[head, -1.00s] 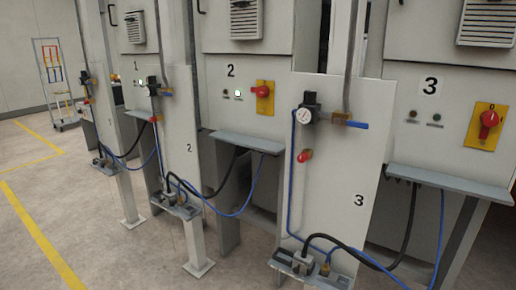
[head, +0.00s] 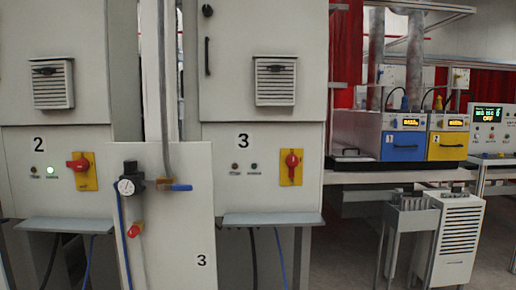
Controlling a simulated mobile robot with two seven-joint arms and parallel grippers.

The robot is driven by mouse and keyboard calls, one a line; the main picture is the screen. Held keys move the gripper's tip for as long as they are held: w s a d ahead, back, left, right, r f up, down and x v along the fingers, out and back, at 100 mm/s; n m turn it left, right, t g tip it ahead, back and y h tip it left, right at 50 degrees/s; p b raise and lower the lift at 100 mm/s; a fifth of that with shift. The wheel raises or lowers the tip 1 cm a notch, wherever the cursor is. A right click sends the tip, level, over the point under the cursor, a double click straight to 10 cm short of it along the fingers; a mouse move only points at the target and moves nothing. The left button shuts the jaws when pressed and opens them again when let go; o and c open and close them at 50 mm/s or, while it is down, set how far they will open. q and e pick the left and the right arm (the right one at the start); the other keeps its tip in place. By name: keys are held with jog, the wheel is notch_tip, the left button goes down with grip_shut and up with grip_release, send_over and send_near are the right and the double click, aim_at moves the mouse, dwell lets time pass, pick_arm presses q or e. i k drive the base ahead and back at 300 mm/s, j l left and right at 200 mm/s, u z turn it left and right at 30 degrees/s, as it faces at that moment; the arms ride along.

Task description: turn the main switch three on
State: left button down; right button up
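Main switch three (head: 291,162) is a red rotary knob on a yellow plate, on the grey cabinet marked 3 in the middle of the head view. Its knob stands upright. Two small indicator lamps (head: 244,165) to its left look unlit. Main switch two (head: 78,164) is a like red knob on a yellow plate on cabinet 2 at the left, turned sideways, and a green lamp (head: 51,170) beside it is lit. Neither of my grippers shows in the head view.
A front panel marked 3 (head: 185,225) with a gauge, blue-handled valve and hoses stands before the cabinets. A shelf (head: 272,219) juts out below switch three. A bench with blue (head: 390,147) and yellow (head: 448,146) units stands at the right.

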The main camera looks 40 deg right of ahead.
aim_at(291, 160)
jog(key=z, duration=1.35)
jog(key=i+j, duration=0.05)
